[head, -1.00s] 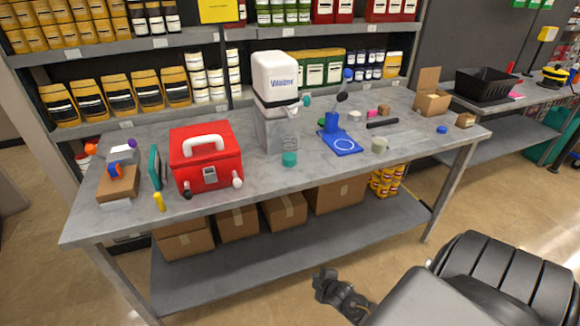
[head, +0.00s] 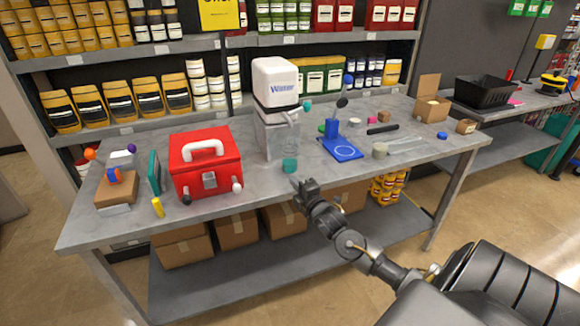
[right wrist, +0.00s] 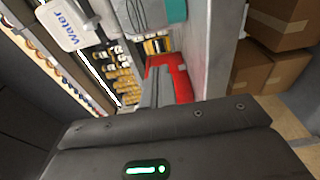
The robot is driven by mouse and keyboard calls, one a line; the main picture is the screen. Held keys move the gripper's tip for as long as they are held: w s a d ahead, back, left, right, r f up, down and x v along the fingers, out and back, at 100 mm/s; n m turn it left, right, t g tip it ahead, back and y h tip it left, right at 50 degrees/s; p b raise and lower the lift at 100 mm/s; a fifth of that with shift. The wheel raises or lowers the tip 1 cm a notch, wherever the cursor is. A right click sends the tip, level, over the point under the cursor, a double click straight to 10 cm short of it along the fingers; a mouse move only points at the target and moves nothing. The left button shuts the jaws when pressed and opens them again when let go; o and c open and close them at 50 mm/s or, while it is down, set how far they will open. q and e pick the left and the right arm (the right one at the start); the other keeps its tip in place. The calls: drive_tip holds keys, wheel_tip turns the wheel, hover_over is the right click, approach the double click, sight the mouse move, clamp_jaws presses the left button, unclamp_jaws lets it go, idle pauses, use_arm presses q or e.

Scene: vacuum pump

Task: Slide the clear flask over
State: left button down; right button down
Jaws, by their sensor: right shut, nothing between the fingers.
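A white-topped dispenser (head: 275,82) with "Water" lettering stands near the middle of the grey table. A clear, box-like container, which looks like the clear flask (head: 270,142), sits directly under its white top. The white top also shows tilted at the upper left of the right wrist view (right wrist: 62,24). My right gripper (head: 302,187) is at the table's front edge, in front of and below the clear container, apart from it. Its fingers, also seen in the right wrist view (right wrist: 156,85), are shut and empty. My left gripper is not in view.
A small teal cup (head: 290,165) stands between the container and the front edge. A red toolbox (head: 205,165) is to the left. A blue stand (head: 342,148) and a pale cup (head: 380,151) are to the right. Boxes (head: 237,228) sit on the lower shelf.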

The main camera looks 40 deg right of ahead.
sight(290, 162)
drive_tip(key=p+x, duration=0.1)
drive_tip(key=x, duration=0.4)
drive_tip(key=shift+w+r, duration=0.1)
drive_tip(key=shift+w, duration=0.3)
drive_tip(key=w+d+p, duration=0.1)
drive_tip(key=w+d, duration=0.1)
drive_tip(key=shift+d, duration=0.3)
drive_tip(key=shift+w+d, duration=0.25)
drive_tip(key=shift+d, duration=0.2)
drive_tip(key=shift+w+d+f+b, duration=0.25)
drive_tip(key=shift+w+d+b, duration=0.3)
drive_tip(key=shift+d+b, duration=0.3)
drive_tip(key=shift+r, duration=0.15)
